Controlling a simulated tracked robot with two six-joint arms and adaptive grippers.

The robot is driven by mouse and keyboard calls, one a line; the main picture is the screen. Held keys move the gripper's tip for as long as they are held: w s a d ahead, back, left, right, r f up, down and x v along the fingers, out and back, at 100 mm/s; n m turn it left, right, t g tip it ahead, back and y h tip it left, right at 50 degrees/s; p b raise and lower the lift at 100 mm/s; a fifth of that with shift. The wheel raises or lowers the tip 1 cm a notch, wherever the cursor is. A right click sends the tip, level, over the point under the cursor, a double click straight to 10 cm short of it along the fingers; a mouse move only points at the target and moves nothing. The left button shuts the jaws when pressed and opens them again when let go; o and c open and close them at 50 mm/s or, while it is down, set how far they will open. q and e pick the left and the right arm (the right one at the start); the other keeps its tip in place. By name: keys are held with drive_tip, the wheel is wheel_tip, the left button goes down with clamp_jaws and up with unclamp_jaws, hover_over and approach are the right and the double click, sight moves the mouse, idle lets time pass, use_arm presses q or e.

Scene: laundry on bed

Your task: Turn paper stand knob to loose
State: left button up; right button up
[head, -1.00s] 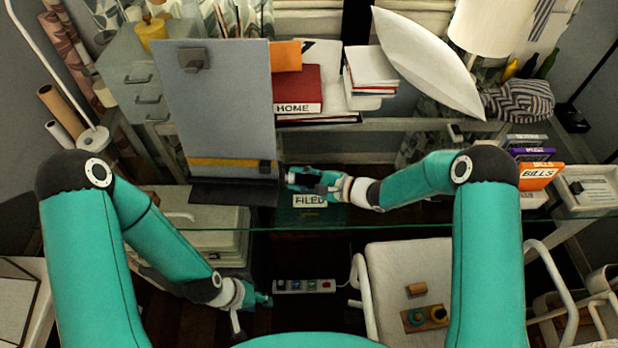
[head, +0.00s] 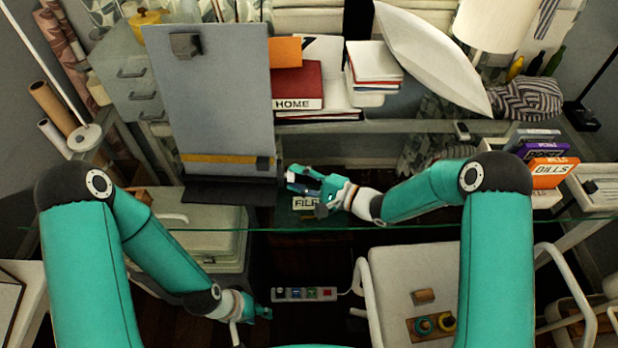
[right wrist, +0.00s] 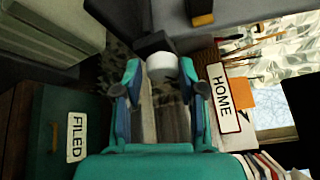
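The paper stand (head: 215,105) is a tall grey board with a dark clip block at its top, a yellow band and a dark ledge near its foot. In the right wrist view a pale round knob (right wrist: 161,66) sits on a dark block at the stand's edge. My right gripper (head: 298,188) is at the stand's lower right side. In the right wrist view its fingers (right wrist: 160,80) are apart, with the knob between or just beyond the tips; contact is unclear. My left gripper (head: 262,309) hangs low, away from the stand; its finger gap is unclear.
A green box labelled FILED (head: 305,202) lies below my right gripper. A red HOME book (head: 298,86) and a paper stack (head: 373,70) stand right of the board. A glass edge (head: 420,222) crosses in front. A power strip (head: 303,294) lies below.

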drive_tip(key=shift+d, duration=0.1)
drive_tip(key=v, duration=1.1)
drive_tip(key=shift+s+d, duration=0.2)
drive_tip(key=shift+d, duration=0.15)
